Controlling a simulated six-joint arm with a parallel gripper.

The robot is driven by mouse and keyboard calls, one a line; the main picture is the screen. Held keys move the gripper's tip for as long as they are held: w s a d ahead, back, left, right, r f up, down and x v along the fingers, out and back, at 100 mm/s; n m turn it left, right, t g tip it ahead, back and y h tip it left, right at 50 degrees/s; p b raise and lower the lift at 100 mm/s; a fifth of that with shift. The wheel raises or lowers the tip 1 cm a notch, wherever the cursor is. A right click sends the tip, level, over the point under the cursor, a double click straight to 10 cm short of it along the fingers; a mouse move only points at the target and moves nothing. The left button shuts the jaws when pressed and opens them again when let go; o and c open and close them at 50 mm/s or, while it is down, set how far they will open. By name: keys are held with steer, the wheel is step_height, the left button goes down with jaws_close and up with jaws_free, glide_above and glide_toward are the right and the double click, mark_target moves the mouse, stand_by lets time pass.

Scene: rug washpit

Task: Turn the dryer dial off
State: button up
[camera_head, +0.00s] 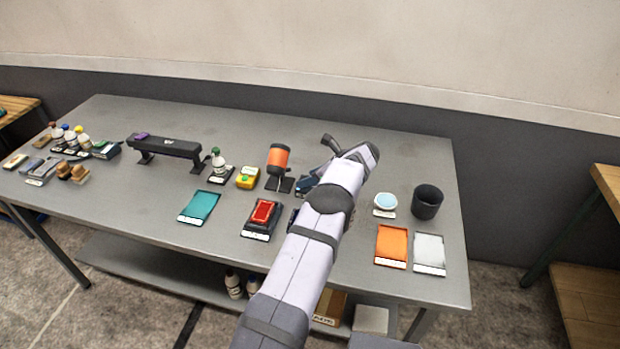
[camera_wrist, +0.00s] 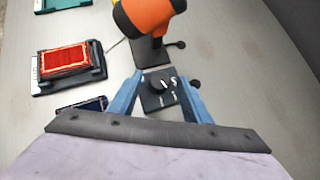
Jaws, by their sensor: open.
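The dryer dial (camera_wrist: 164,84) is a dark round knob with a pale pointer mark on a small black box with white markings. In the wrist view the box lies between the two blue fingers of my gripper (camera_wrist: 162,86), which are open around it; I cannot tell whether they touch it. The orange and black dryer (camera_wrist: 150,14) stands on a dark base just beyond the box. In the head view the dryer (camera_head: 278,160) is left of my gripper (camera_head: 318,178), and my arm hides the dial.
A red rug piece in a black tray (camera_head: 262,217) lies left of my arm.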

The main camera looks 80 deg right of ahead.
steer(key=b+v, duration=0.2)
steer(key=v, duration=0.5)
stand_by(0.3)
steer(key=w+a+r+n+g+y+p, duration=0.1)
steer(key=w+a+r+n+p, duration=0.15)
steer(key=w, duration=0.65)
steer(key=w+a+r+n+y+p, duration=0.1)
steer(key=w+a+r+n+y, duration=0.2)
steer(key=w, duration=0.6)
steer(key=s+d+f+n+g+h, duration=0.1)
steer(key=s+d+n+g+h, duration=0.1)
steer(key=s+n, duration=0.4)
steer(key=s+d+f+n+g+h, duration=0.2)
steer(key=s+n+g, duration=0.3)
steer(key=n, duration=0.6)
steer(key=shift+s+d+f+h, duration=0.25)
steer(key=shift+s+d+h, duration=0.1)
steer(key=shift+s+h, duration=0.15)
steer(key=shift+f, duration=0.1)
